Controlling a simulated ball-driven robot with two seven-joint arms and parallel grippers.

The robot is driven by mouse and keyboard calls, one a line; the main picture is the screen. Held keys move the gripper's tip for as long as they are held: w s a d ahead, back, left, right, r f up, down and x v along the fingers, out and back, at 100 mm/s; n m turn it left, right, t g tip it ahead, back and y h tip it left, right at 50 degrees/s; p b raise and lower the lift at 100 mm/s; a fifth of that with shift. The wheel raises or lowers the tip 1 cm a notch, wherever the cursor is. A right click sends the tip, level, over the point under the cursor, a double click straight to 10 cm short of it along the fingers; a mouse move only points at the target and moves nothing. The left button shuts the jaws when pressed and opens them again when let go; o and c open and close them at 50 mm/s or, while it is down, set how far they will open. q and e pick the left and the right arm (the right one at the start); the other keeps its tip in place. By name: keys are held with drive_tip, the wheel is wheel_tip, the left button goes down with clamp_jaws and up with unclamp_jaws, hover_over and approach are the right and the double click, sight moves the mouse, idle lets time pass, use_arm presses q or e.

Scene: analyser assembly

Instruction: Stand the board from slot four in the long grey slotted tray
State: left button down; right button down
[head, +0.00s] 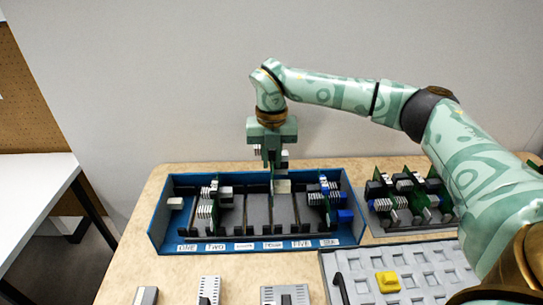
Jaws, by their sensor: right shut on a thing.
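The blue open box (157,222) holds boards in a row, with labels along its front reading ONE, TWO, FIVE and others too small to read. My right gripper (271,158) points down over the box, right of its middle. It is shut on a thin green board (272,178) seen nearly edge-on, in line with the fourth label. The board's lower edge is hard to make out, so I cannot tell whether it is clear of the slot. The long grey slotted tray (372,222) stands right of the box with several green boards upright in it. My left gripper is out of view.
A grey pocketed tray (440,262) with a yellow block (387,282) lies at the front right, partly behind my right arm. Several grey parts (285,295) lie along the front edge. A white table (35,190) stands at the left.

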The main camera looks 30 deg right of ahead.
wheel_tip(320, 180, down, 11)
drive_tip(key=b, duration=0.3)
drive_tip(key=shift+f, duration=0.2)
idle(6.9)
